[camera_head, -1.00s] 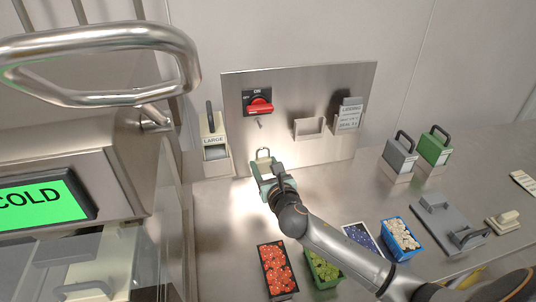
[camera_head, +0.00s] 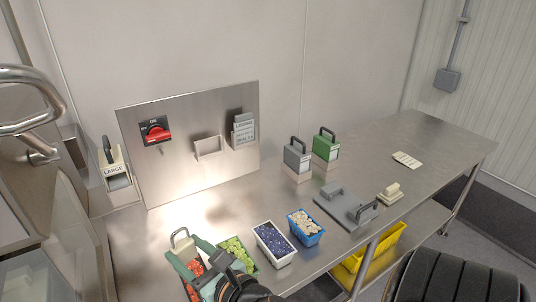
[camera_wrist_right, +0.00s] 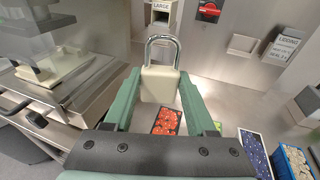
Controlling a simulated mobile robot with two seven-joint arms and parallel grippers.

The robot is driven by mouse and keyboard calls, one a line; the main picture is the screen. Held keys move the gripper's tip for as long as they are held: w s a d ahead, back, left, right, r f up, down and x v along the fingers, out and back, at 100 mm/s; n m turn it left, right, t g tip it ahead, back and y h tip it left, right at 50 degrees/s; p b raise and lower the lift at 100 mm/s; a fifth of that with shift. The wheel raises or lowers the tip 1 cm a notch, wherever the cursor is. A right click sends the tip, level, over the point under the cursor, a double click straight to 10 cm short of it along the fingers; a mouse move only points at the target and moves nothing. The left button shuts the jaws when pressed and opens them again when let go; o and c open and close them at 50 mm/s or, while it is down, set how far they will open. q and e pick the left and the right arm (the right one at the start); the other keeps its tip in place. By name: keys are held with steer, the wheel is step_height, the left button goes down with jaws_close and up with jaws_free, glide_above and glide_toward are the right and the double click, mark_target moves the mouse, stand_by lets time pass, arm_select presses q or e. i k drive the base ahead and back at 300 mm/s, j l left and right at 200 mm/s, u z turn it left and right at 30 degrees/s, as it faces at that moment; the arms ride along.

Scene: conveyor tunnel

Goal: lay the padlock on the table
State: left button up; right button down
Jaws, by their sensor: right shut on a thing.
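The padlock (camera_wrist_right: 160,84) has a cream body and a steel shackle pointing up. In the right wrist view it sits between the green fingers of my right gripper (camera_wrist_right: 157,95), which is shut on it. In the head view the padlock (camera_head: 182,243) and my right gripper (camera_head: 188,258) are at the lower left, in front of the red-filled tray and over the front part of the steel table (camera_head: 340,165). The padlock looks held above the table, though its height is hard to tell. My left gripper is not in view.
A tray of red pieces (camera_head: 194,268) is partly hidden by my gripper. Trays with green (camera_head: 238,250), blue (camera_head: 272,240) and white contents (camera_head: 305,226) stand along the front. A grey handled plate (camera_head: 345,207) lies farther right. Bare tabletop lies toward the far right.

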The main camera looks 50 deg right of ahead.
mark_target(237, 219)
steer(key=l+u, duration=0.2)
steer(key=l, duration=0.25)
steer(key=l+u, duration=0.15)
steer(key=l, duration=0.25)
steer(key=k+l+u, duration=0.2)
steer(key=l, duration=0.2)
steer(key=l+u, duration=0.15)
steer(key=l, duration=0.3)
steer(key=k+l+u, duration=0.2)
steer(key=l, duration=0.2)
steer(key=k+l+u, duration=0.15)
steer(key=l, duration=0.25)
